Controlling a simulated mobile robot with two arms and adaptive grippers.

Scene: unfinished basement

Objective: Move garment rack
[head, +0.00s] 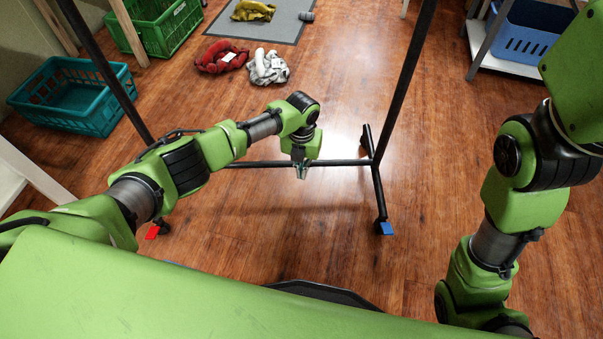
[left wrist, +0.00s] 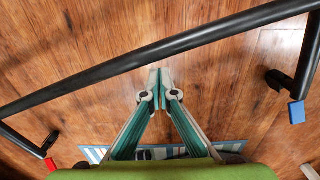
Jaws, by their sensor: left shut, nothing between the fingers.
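The garment rack (head: 343,162) is a black tubular frame standing in front of me. Two uprights rise out of the head view, joined low down by a crossbar. Its right foot has a blue tab and its left foot a red tab. In the left wrist view the crossbar (left wrist: 95,84) runs diagonally across the picture. My left gripper (head: 302,176) is low by the crossbar, near its middle. It is shut and empty, with its fingertips (left wrist: 160,76) close to the bar; I cannot tell if they touch. My right arm is at the right; its gripper is out of sight.
A teal basket (head: 75,118) and a green crate (head: 178,32) stand at the left. Red (head: 222,57) and grey-white (head: 268,67) cloths lie on the floor by a grey mat (head: 290,24) with a yellow cloth. A blue basket (head: 525,43) sits at the right. The wooden floor between is clear.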

